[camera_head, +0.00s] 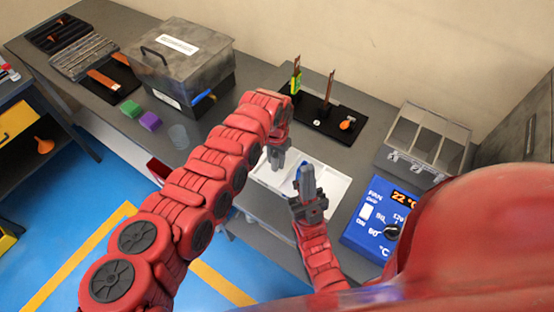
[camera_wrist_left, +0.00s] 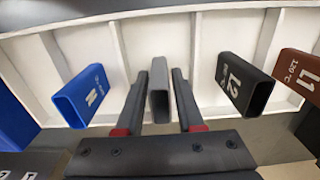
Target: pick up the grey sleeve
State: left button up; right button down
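The grey sleeve (camera_wrist_left: 159,92) stands out from the white divided tray (camera_wrist_left: 100,50) in the middle of the left wrist view. My left gripper (camera_wrist_left: 159,98) has one finger on each side of it, with a narrow gap showing on both sides. In the head view my left gripper (camera_head: 277,153) points down at the left part of the white tray (camera_head: 332,188); I cannot make out the grey sleeve there. My right gripper (camera_head: 308,188) is in front of the tray, pointing up in the picture; its finger gap is not clear.
A blue sleeve marked N (camera_wrist_left: 84,96) is left of the grey one; black L2 (camera_wrist_left: 244,86) and brown L1 (camera_wrist_left: 298,76) are to the right. A black stand (camera_head: 325,115) is behind the tray, a blue heater box (camera_head: 372,225) to its right.

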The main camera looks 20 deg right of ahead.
pick_arm(q)
grip_shut()
